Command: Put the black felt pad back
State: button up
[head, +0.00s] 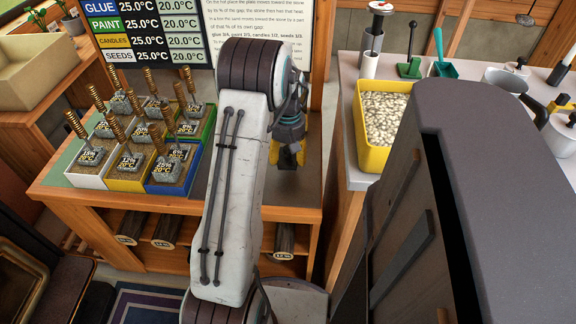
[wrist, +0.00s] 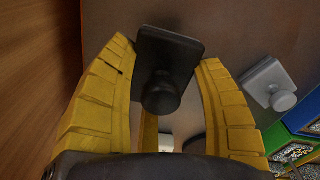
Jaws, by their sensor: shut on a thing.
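The black felt pad (wrist: 172,48) is a flat dark square with a round knob, seen in the wrist view between my yellow fingers. My gripper (wrist: 166,70) is shut on it, with the knob between the fingers. In the head view my gripper (head: 287,155) points down over the grey right part of the wooden bench, partly hidden by my arm. Whether the pad touches the bench top cannot be told.
A pale grey pad with a knob (wrist: 270,84) lies on the bench beside the held pad. Several coloured boxes (head: 125,185) with spring-topped stones stand left of my arm. A yellow bin (head: 372,158) of pale pellets stands on the right counter. A temperature board (head: 150,30) stands behind.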

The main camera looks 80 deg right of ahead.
aim_at(287, 147)
jog(key=shift+f+b, duration=0.85)
jog(key=shift+f, duration=1.2)
jog(key=shift+f, duration=0.2)
jog(key=o, duration=1.1)
notch_tip(287, 147, up, 12)
jog(key=p, duration=0.3)
jog(key=shift+a+r+p, duration=0.1)
jog(key=shift+r+p, duration=0.15)
jog(key=shift+p, duration=0.05)
